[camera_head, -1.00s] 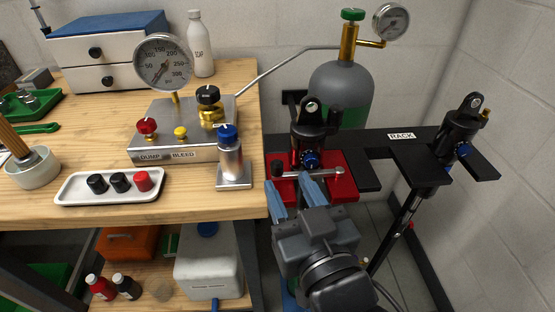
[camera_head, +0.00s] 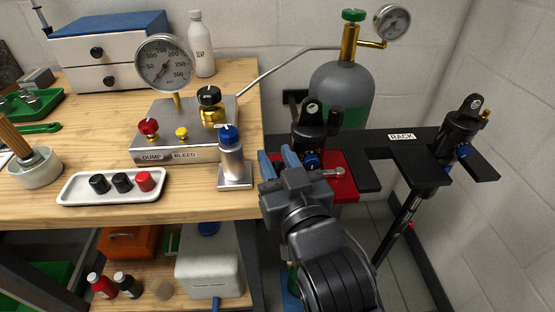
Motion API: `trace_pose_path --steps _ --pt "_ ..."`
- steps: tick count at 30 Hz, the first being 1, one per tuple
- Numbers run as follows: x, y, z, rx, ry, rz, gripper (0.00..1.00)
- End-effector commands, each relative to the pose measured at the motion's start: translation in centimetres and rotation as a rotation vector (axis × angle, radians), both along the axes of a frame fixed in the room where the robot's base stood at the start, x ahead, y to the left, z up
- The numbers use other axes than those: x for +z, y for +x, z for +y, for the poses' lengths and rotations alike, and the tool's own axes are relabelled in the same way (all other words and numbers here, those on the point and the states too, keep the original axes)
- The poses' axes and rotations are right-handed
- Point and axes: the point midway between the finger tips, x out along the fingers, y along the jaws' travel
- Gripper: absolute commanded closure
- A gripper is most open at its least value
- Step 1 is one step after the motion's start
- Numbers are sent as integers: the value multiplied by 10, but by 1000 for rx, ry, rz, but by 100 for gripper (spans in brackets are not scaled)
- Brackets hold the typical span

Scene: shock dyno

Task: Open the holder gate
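The red holder (camera_head: 346,188) is at the front of the black rack, with a black shock body (camera_head: 309,130) standing upright in it. A silver gate bar (camera_head: 328,173) crosses the holder's front, its pivot end showing at right. The bar's left end and its black knob are hidden behind my gripper. My gripper (camera_head: 277,156) has its two blue fingers pointing away from me, on either side of where the knob was seen. A narrow gap shows between the fingertips. I cannot tell whether they touch or pinch the knob.
The wooden bench edge (camera_head: 262,140) lies just left of my gripper, with a blue-capped silver cylinder (camera_head: 232,162) near it. A grey gas bottle (camera_head: 343,85) stands behind the holder. A second shock (camera_head: 459,135) hangs on the rack (camera_head: 430,165) at right.

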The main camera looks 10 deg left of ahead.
Motion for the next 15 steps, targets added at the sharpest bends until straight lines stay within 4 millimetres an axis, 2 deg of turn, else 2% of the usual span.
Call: trace_pose_path --steps 2,9,15 --pt "0 0 0 0 0 0 75" --pt "0 0 0 0 0 0 98" --pt "0 0 0 0 0 0 100"
